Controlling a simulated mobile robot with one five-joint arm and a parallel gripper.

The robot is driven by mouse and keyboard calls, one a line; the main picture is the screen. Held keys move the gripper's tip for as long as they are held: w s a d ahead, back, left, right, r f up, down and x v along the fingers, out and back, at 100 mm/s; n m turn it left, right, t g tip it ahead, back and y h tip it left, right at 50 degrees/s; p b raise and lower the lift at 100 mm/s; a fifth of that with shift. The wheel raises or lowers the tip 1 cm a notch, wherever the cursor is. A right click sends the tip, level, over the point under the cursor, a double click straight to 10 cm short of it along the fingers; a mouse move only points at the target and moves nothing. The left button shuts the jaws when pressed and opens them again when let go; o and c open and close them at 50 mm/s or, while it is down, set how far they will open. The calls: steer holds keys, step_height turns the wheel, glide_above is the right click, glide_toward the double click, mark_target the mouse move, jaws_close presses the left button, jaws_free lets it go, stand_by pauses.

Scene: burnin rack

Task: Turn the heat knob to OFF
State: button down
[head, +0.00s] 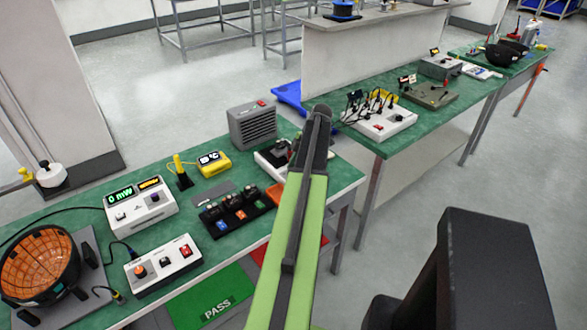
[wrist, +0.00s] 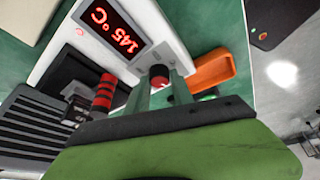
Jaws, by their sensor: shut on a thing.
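The heat knob (wrist: 159,74) is a small dark knob with red on it, on the front of a white unit (wrist: 62,68) in the wrist view. The unit's display (wrist: 110,32) reads 145 °C in red. My gripper (wrist: 161,84) has its two fingers on either side of the knob, shut on it. The fingers and the green gripper body hide part of the knob, and its pointer cannot be read. In the head view the white unit (head: 268,161) is partly behind my arm, which hides the knob and fingertips.
A red-and-black banded handle (wrist: 103,97) stands close to the left of the fingers. An orange holder (wrist: 212,71) lies to the right. A grey vented box (head: 252,126) and a yellow meter (head: 214,163) stand nearby on the green bench.

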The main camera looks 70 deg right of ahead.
steer(key=shift+s+d+n+g+y, duration=0.15)
steer(key=shift+n+g+y, duration=0.2)
steer(key=shift+n, duration=0.85)
steer(key=c, duration=1.1)
jaws_free()
steer(key=p+v, duration=1.6)
steer(key=v, duration=0.1)
steer(key=shift+d+r, duration=0.15)
steer(key=shift+s, duration=0.1)
